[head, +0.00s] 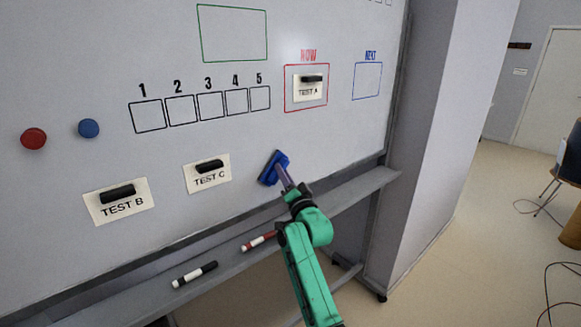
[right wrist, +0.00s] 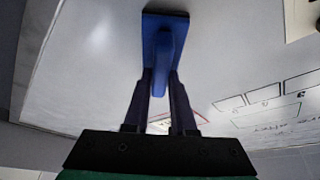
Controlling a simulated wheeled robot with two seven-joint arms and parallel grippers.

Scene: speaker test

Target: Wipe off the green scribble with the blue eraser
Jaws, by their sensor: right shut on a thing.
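The blue eraser (head: 270,170) is at the lower part of the whiteboard (head: 330,120), right of the TEST C card. My right gripper (head: 286,180) is shut on its handle. In the right wrist view the eraser (right wrist: 154,30) stands out beyond the two fingers (right wrist: 163,80), its dark pad edge at the top. I cannot tell whether the pad touches the board. I make out no green scribble in either view; a green outlined rectangle (head: 232,34) at the top of the board looks empty in the head view. My left gripper is not in view.
Cards TEST B (head: 121,205), TEST C (head: 207,179) and TEST A (head: 310,91) hang on the board. Red (head: 33,138) and blue (head: 88,128) round magnets are at left. A ledge (head: 345,192) below holds a black marker (head: 195,274) and a red marker (head: 259,241).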

